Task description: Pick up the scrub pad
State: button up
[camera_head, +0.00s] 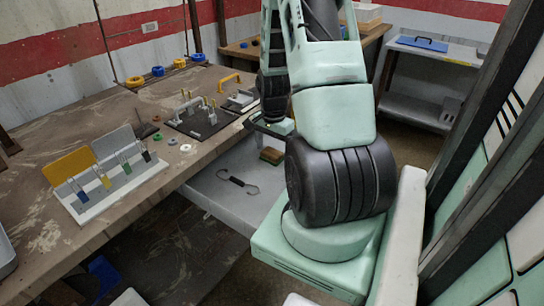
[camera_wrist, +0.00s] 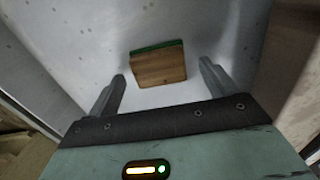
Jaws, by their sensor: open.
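The scrub pad (camera_wrist: 158,66) is a brown block with a green strip along its far edge. It lies on a pale lower shelf (camera_wrist: 72,22) in the wrist view. In the head view the scrub pad (camera_head: 271,156) is small and sits just below my gripper. My gripper (camera_wrist: 163,72) is open, with one finger to the left of the pad and one to the right. Nothing is between the fingers at their own height that I can tell. The pad appears apart from both fingers, beyond their tips.
A black item with wire hooks (camera_head: 238,182) lies on the same shelf. The wooden workbench (camera_head: 130,215) overhangs the shelf at left, with a rack of tags (camera_head: 108,185) and a dark board with handles (camera_head: 200,115) on it. A second bench (camera_head: 440,50) stands at back right.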

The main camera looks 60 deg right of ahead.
aim_at(273, 151)
jog(key=shift+f, duration=0.5)
jog(key=c, duration=1.1)
jog(key=shift+o, duration=0.2)
notch_tip(273, 151, up, 10)
jog(key=shift+p, duration=0.4)
